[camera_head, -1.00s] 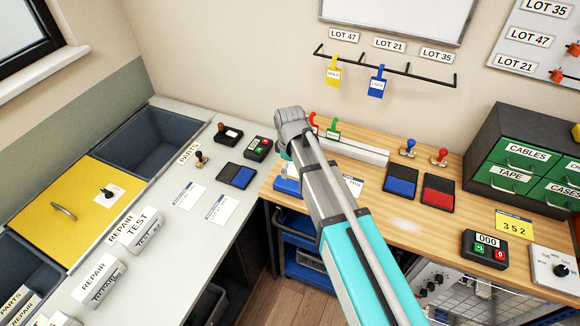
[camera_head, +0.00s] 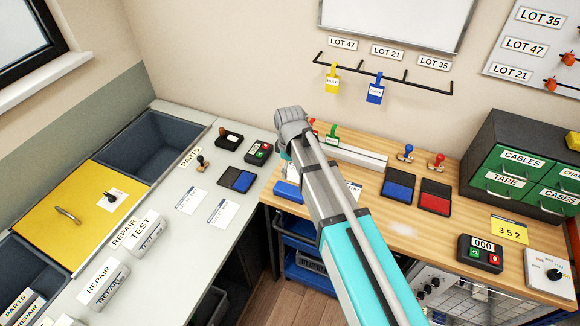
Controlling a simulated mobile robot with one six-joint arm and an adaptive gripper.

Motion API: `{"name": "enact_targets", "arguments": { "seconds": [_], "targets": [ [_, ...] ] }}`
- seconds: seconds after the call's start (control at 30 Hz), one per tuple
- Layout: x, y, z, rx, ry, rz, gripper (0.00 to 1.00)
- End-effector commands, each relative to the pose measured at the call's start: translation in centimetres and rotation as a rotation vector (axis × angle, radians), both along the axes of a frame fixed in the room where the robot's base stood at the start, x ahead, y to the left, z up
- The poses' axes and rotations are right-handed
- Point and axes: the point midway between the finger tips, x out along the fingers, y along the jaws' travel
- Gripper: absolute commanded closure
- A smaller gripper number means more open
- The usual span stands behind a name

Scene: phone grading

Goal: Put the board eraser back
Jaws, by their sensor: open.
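A blue block-like object (camera_head: 287,191) lies on the near left edge of the wooden bench, partly hidden by my arm. It may be the board eraser, but I cannot tell for sure. The whiteboard (camera_head: 395,18) hangs on the wall above the bench. A pale ledge-like strip (camera_head: 362,157) lies along the back of the bench. My arm reaches up over the bench's left end, with its grey wrist end above the bench. My gripper's fingers are hidden behind the arm, so I see no jaws and nothing held.
Blue (camera_head: 398,189) and red (camera_head: 435,197) ink pads, stamps and a counter (camera_head: 481,253) stand right of my arm. A green drawer cabinet (camera_head: 525,170) is at far right.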

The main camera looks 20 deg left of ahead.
Motion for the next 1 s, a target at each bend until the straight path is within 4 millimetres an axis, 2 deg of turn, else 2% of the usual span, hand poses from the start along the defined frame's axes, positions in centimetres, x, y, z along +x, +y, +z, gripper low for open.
{"name": "enact_targets", "arguments": {
  "seconds": [0.43, 0.57, 0.67, 0.77, 1.0],
  "targets": [
    [0.0, -0.1, 0.0, 0.0, 0.0, -0.002, 0.0],
    [0.2, -0.9, 0.0, 0.0, 0.0, -0.026, 0.0],
    [0.5, -2.4, 0.0, 0.0, 0.0, -0.072, 0.0],
    [1.0, -4.7, 0.0, 0.0, 0.0, -0.146, 0.0],
    [2.1, -12.7, 0.0, -0.001, 0.0, -0.409, 0.0]
  ]
}}
